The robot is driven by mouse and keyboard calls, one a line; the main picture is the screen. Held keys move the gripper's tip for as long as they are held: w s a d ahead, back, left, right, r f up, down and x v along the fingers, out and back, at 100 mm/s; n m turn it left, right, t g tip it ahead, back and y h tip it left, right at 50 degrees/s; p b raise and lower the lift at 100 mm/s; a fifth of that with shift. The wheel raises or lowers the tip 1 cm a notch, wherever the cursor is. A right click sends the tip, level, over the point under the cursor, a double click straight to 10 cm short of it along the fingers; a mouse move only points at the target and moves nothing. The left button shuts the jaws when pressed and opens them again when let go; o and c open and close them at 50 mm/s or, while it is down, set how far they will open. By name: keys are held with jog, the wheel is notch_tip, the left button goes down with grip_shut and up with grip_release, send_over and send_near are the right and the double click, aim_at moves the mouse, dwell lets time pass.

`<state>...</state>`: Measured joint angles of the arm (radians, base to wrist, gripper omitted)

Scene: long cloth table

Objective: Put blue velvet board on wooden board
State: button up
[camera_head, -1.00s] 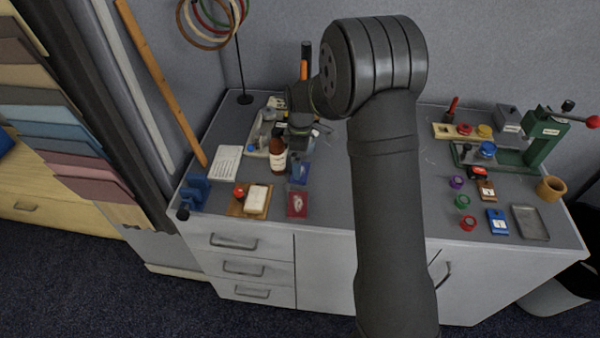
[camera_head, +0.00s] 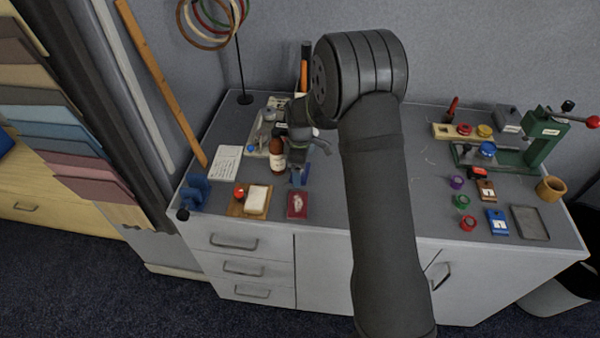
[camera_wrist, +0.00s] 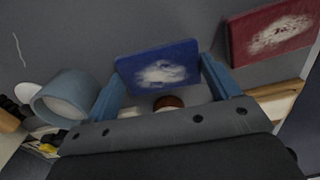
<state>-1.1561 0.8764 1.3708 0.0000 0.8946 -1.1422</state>
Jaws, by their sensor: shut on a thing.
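The blue velvet board (camera_wrist: 158,66), a small flat square with a whitish patch, is between the two blue fingers of my gripper (camera_wrist: 165,88) in the wrist view. My gripper is shut on its edges. In the head view, my gripper (camera_head: 299,167) is low over the table, just right of the brown bottle, and largely hides the board. A lighter wooden board (camera_head: 445,130) with red and yellow caps lies at the back right.
A red board (camera_head: 297,206) lies just in front of my gripper; it also shows in the wrist view (camera_wrist: 272,32). A brown bottle (camera_head: 277,158) stands close on the left. A white card (camera_head: 229,160) lies further left. The table middle, right of my gripper, looks clear.

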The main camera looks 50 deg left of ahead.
jog(key=shift+r, duration=0.5)
jog(key=r, duration=0.3)
jog(key=shift+w+d+r, duration=0.25)
jog(key=shift+r, duration=0.1)
jog(key=w+d+r, duration=0.6)
jog(key=d, duration=0.3)
send_over(256, 198)
jog(key=f, duration=0.2)
jog(key=shift+r+n, duration=0.2)
jog(key=shift+n, duration=0.1)
jog(key=shift+f, duration=3.2)
jog(key=shift+f, duration=0.3)
